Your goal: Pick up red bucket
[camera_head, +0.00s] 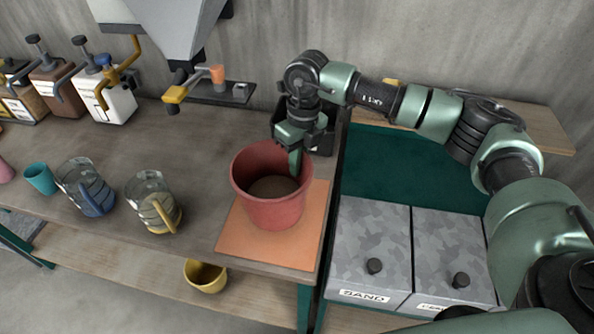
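The red bucket (268,205) stands upright on an orange mat (240,240) near the right end of the worktable. Its open top faces me, and its inside bottom looks dark brown. My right gripper (296,160) points down at the bucket's far right rim. A green finger shows at the rim, overlapping the inside of the bucket in the picture. I cannot tell whether the fingers are closed on the wall, as the other finger is hidden. My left gripper is not in view.
Two glass jugs (152,203) and a teal cup (40,179) stand left of the bucket. Several containers with pump tops (104,95) line the back left. A hopper (175,30) hangs above. Speckled bins (370,240) sit at right, and a yellow bucket (205,277) below.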

